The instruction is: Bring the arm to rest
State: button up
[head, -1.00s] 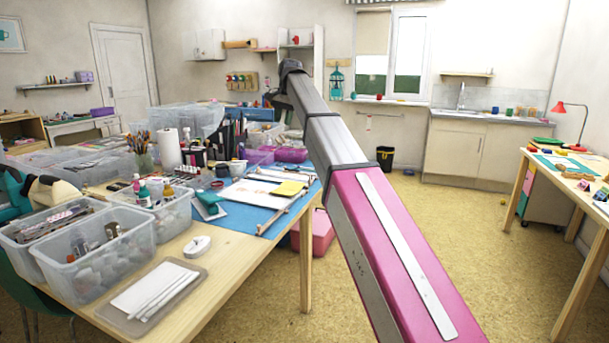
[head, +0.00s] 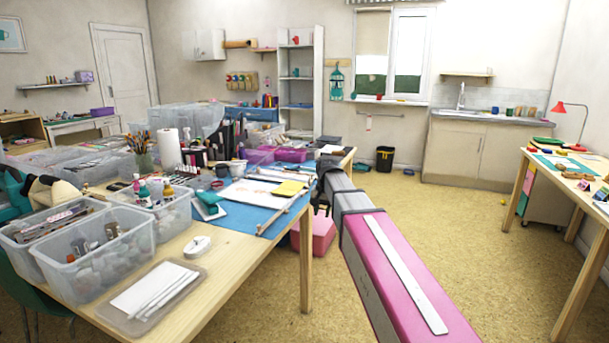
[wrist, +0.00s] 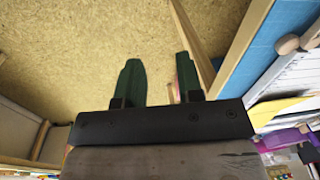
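My arm reaches forward from the lower right in the head view, its pink and grey link beside the right edge of the big table. My gripper (wrist: 157,62) shows in the wrist view as two dark green fingers standing apart, with floor visible between them and nothing held. In the head view the gripper is mostly hidden by the arm. The wrist view shows floor beyond the fingers and the table edge to their right.
The big table (head: 235,268) carries clear bins, a blue mat (head: 238,223), a yellow pad (head: 289,188) and a teal pad (head: 207,203). A pink box (head: 314,236) sits under it. Another table (head: 571,172) stands at right. The floor (head: 450,235) between them is clear.

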jog(key=s+d+f+n, duration=0.1)
jog(key=s+d+f, duration=0.3)
jog(key=s+f, duration=0.3)
jog(key=s+d+f, duration=0.4)
jog(key=s+f, duration=0.3)
jog(key=s, duration=0.1)
jog(key=s+d+f+n+h, duration=0.1)
jog(key=s+d+f, duration=0.3)
jog(key=s+f, duration=0.3)
jog(key=shift+s+d+f+n+g, duration=0.15)
jog(key=shift+s+f+n+g, duration=0.2)
jog(key=shift+s, duration=0.15)
